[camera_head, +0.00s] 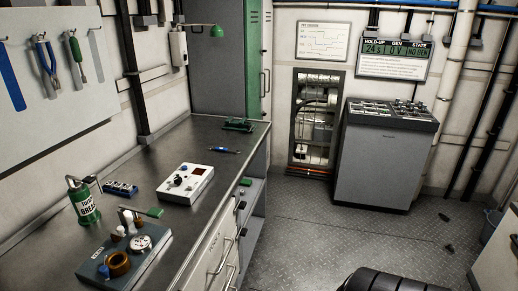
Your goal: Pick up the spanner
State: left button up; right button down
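I cannot make out a clear spanner. A small blue tool (223,150) lies on the metal worktop (205,215), towards its far end; it is too small to tell what kind it is. On the grey wall board (70,100) at the left hang a tool with two blue handles (46,58), a green-handled screwdriver (77,58) and a blue strip-shaped tool (10,80) cut off by the picture edge. Neither of my grippers can be made out in the head view.
The worktop holds a green grease can (84,205), a blue block (121,188), a white instrument box (186,183), a grey-blue device (125,255) and a green item (239,125). A grey console (378,160) stands beyond. The metal floor (310,235) between is mostly clear.

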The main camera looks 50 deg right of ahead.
aim_at(218, 148)
jog(key=z, duration=1.4)
jog(key=i+l+u, duration=0.15)
jog(key=u, duration=0.55)
jog(key=i+l+u, duration=0.25)
jog(key=l, duration=0.4)
jog(key=i+l+u, duration=0.25)
jog(key=l, duration=0.45)
jog(key=i+l+u, duration=0.15)
jog(key=l, duration=0.25)
jog(key=i+l+u, duration=0.15)
jog(key=l, duration=0.2)
